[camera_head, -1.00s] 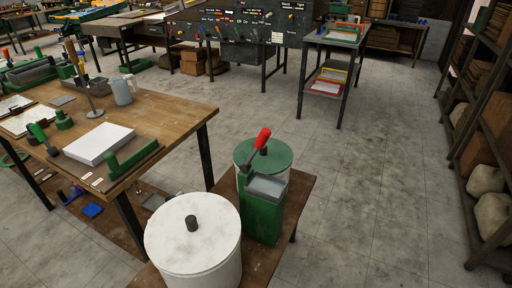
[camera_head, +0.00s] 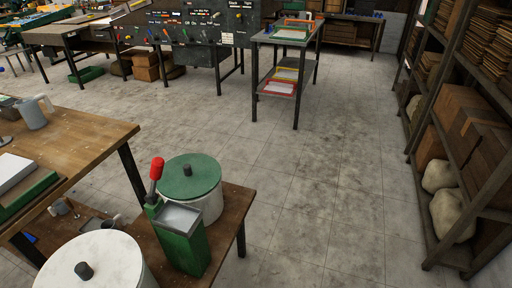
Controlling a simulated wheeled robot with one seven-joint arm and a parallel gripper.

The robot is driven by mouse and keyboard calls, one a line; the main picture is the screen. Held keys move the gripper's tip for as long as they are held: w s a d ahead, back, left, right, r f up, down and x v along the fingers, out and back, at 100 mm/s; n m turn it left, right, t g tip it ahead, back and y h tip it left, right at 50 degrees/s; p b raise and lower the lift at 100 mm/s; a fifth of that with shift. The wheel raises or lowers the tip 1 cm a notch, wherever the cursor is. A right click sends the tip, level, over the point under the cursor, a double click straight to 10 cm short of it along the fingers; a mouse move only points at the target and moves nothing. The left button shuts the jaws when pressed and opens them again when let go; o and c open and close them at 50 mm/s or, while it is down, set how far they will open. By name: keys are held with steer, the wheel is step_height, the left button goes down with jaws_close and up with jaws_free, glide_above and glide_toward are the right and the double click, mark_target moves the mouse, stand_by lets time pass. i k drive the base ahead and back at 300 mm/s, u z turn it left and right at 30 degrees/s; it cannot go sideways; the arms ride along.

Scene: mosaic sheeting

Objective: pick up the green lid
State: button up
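The green lid (camera_head: 189,177) is a round disc with a dark knob in its middle. It sits on a white round container (camera_head: 210,207) near the far end of a low brown table (camera_head: 236,196). A green box-shaped tool with a grey top (camera_head: 181,236) and a red-handled lever (camera_head: 156,170) stands just in front of it and hides part of the container. A second round container with a white lid and dark knob (camera_head: 98,262) is at the lower left. My gripper is not in view.
A wooden workbench (camera_head: 83,142) with a grey jug (camera_head: 35,112) is at the left. Shelves with boxes and sacks (camera_head: 450,212) line the right. A rack table (camera_head: 289,33) stands at the back. The grey floor between is clear.

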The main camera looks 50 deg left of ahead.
mark_target(188, 177)
steer(key=i, duration=1.6)
steer(key=u, duration=3.65)
steer(key=i, duration=1.65)
steer(key=u, duration=0.05)
